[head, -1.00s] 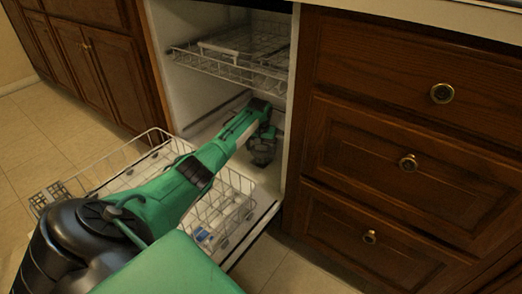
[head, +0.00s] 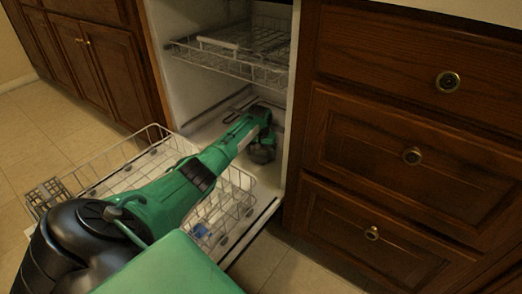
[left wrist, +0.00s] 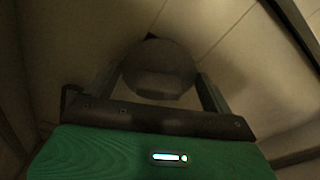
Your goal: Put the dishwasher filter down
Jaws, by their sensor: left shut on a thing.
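In the left wrist view, the dishwasher filter (left wrist: 160,68) is a dark grey rounded piece held between the two fingers of my left gripper (left wrist: 160,88). Its far side is in shadow. In the head view my left arm reaches into the open dishwasher (head: 205,95), and my left gripper (head: 262,150) is low inside the tub, near the right wall. The filter is too dark and small there to tell from the gripper. Whether the filter touches the tub floor cannot be told. My right gripper is not in view.
An upper wire rack (head: 235,55) hangs above my left gripper. The pulled-out lower rack (head: 110,165) lies under my left forearm, over the open door. Wooden drawers (head: 400,160) stand right of the tub. A small basket (head: 48,194) sits at the lower rack's left end.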

